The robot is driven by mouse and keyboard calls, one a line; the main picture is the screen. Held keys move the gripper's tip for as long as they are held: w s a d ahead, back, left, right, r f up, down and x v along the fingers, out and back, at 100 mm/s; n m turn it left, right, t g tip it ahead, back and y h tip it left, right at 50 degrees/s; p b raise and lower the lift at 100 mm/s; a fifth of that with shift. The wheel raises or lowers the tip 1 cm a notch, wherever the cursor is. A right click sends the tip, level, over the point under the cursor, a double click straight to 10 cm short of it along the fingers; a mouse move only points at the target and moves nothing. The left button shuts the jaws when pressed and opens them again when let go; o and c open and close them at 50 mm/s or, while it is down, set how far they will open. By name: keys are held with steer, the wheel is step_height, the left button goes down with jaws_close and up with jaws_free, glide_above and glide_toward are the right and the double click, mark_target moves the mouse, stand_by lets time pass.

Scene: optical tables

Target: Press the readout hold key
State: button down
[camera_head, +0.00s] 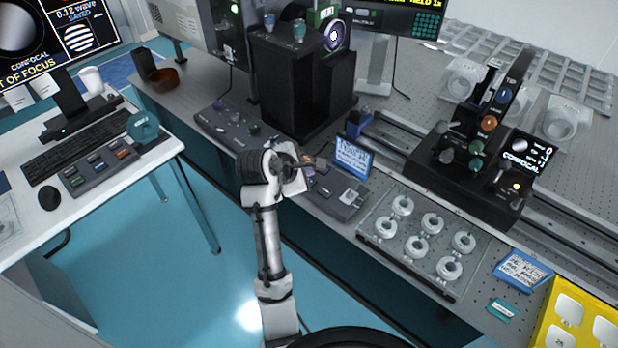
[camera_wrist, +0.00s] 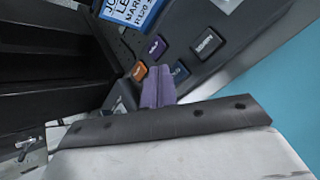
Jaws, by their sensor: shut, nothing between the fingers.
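My gripper (camera_head: 318,163) is shut and empty, above the left part of a dark key panel (camera_head: 350,207) at the bench's front edge. In the wrist view its closed fingers (camera_wrist: 158,72) point at the panel (camera_wrist: 195,22). An orange key (camera_wrist: 139,71) lies just left of the tips, a purple key (camera_wrist: 150,47) just beyond them, and a dark blue key (camera_wrist: 180,71) just right. A larger dark key (camera_wrist: 207,43) with a pale label is farther right. The labels are too small to read, so I cannot tell which is the hold key. Whether the tips touch the panel is unclear.
A blue note card (camera_head: 353,157) stands behind the panel; it also shows in the wrist view (camera_wrist: 130,10). A tray of white rings (camera_head: 378,228) is to the right. Another control box (camera_head: 232,128) and a tall black instrument (camera_head: 290,85) stand to the left and behind.

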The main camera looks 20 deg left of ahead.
steer(key=shift+r+p, duration=1.5)
steer(key=shift+p, duration=0.15)
steer(key=shift+r+p, duration=0.7)
steer(key=shift+r, duration=0.35)
steer(key=shift+f, duration=0.1)
